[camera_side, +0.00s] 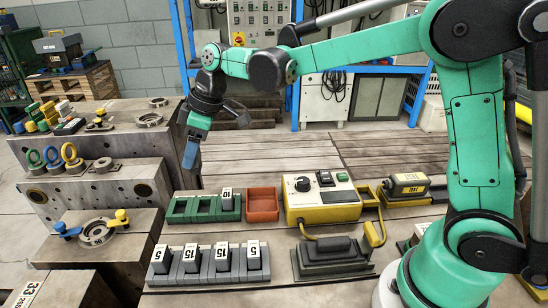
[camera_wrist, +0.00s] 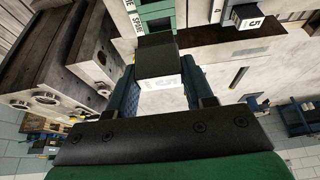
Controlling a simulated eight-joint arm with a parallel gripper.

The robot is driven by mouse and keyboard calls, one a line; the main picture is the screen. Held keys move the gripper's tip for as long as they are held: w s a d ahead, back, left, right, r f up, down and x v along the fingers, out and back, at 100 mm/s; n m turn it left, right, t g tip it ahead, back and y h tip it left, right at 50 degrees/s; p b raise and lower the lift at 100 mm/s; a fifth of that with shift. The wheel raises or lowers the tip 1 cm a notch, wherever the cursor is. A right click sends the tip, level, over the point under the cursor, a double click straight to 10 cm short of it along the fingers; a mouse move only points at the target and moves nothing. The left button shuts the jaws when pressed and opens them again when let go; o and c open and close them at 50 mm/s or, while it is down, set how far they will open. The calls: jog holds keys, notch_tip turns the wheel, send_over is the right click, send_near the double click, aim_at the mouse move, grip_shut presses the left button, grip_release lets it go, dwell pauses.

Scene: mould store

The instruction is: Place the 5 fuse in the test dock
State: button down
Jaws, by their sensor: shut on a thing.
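My gripper (camera_side: 192,152) hangs over the left of the bench, above the green holder, blue fingers pointing down. In the wrist view, its fingers (camera_wrist: 161,88) are shut on a dark fuse (camera_wrist: 158,48) with a pale label; its number is washed out. The side view does not show this fuse clearly. A yellow and black unit marked TEST (camera_side: 408,185) lies at the right, beside my arm. Fuses marked 5 (camera_side: 158,253), 15 (camera_side: 190,253), 15 (camera_side: 222,251) and 5 (camera_side: 253,249) sit in a front row of grey holders.
A green holder (camera_side: 178,208) has a fuse marked 10 (camera_side: 227,194) in its right slot. An empty orange tray (camera_side: 263,205) and a yellow tester (camera_side: 320,205) stand to its right. A black-handled block (camera_side: 333,255) lies in front. Metal mould blocks (camera_side: 105,180) rise at the left.

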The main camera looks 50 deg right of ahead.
notch_tip(320, 180, up, 8)
jog(key=shift+r, duration=0.15)
jog(key=shift+d+r, duration=0.1)
jog(key=shift+r, duration=0.15)
jog(key=s+d+f, duration=0.4)
jog(key=s+d, duration=0.3)
jog(key=d, duration=0.4)
jog(key=s+d+f, duration=0.4)
jog(key=s+d, duration=0.4)
jog(key=d, duration=0.3)
jog(key=shift+s+d+f, duration=0.4)
jog(key=shift+s+f, duration=1.1)
jog(key=shift+s+d+f, duration=0.4)
jog(key=shift+s+f, duration=1.05)
jog(key=shift+f, duration=0.05)
jog(key=shift+s+d+f, duration=0.4)
jog(key=shift+s+f, duration=1.1)
jog(key=shift+f, duration=0.9)
